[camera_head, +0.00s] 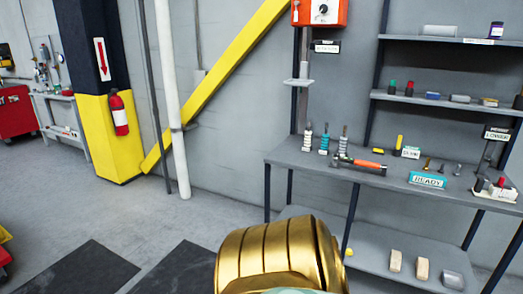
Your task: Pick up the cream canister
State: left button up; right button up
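I cannot make out a cream canister with certainty. Two small cream, block-like pieces stand on the bench's lower shelf, a left one (395,261) and a right one (422,269). They are too small to tell whether either is a canister. A dark jar (496,30) with a pale label stands on the top wall shelf. No gripper fingers show in the head view. A gold ribbed shape fills the bottom middle and hides the floor and part of the lower shelf.
The grey workbench (300,158) holds a hammer (360,163), several small tools and a teal READY sign (427,180). Wall shelves (440,100) rise behind it. A yellow column (110,140) bears a fire extinguisher (118,113). A white pipe (170,100) stands left of the bench. The left floor is mostly clear.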

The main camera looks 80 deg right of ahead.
aim_at(508, 194)
jog(key=z, duration=4.4)
jog(key=i+j+z, duration=0.1)
jog(key=i, duration=0.6)
